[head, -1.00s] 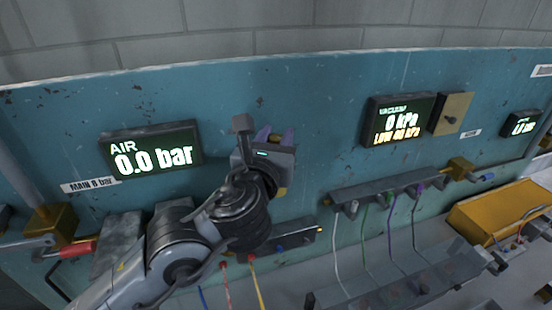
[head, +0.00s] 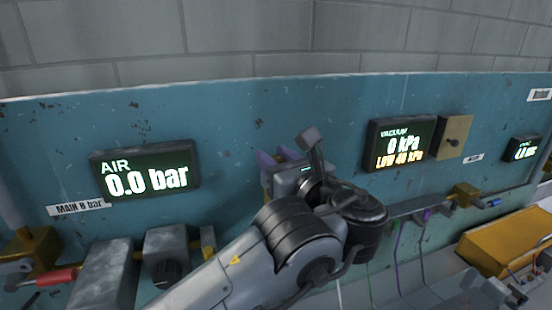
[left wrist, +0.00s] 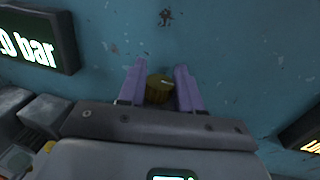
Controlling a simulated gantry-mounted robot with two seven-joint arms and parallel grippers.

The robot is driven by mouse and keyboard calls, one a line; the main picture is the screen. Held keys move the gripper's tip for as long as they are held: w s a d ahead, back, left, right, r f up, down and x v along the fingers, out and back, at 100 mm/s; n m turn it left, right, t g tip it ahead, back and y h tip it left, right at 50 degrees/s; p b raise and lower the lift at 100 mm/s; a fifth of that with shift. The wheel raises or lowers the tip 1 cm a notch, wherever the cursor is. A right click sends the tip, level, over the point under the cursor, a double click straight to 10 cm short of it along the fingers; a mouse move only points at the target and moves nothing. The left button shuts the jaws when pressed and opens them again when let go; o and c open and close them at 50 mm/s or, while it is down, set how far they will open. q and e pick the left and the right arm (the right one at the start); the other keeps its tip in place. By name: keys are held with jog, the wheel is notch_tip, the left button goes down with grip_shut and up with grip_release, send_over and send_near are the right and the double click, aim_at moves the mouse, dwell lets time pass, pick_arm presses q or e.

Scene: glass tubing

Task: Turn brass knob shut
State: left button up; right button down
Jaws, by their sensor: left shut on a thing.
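My left gripper (head: 278,157) is against the teal panel, right of the AIR display, with its purple fingers partly hidden behind its own body. In the left wrist view, the two purple fingers (left wrist: 158,86) stand on either side of a round brass knob (left wrist: 160,91) on the panel and are shut on it. The knob is hidden behind the gripper in the head view. My right gripper is not in view.
The AIR display (head: 146,170) reads 0.0 bar. The VACUUM display (head: 401,144) reads 0 kPa and LOW 40 kPa. Grey boxes (head: 166,256) and a red-handled valve (head: 56,277) sit lower left. A yellow tray (head: 505,245) stands at right. The panel above the gripper is clear.

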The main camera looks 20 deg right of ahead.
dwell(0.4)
pick_arm(q)
jog(key=o, duration=0.9)
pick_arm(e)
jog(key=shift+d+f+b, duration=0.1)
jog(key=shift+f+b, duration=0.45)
pick_arm(q)
jog(key=s, duration=0.3)
jog(key=s+d, duration=0.1)
jog(key=s, duration=0.6)
jog(key=shift+s+d, duration=0.3)
jog(key=shift+s, duration=0.05)
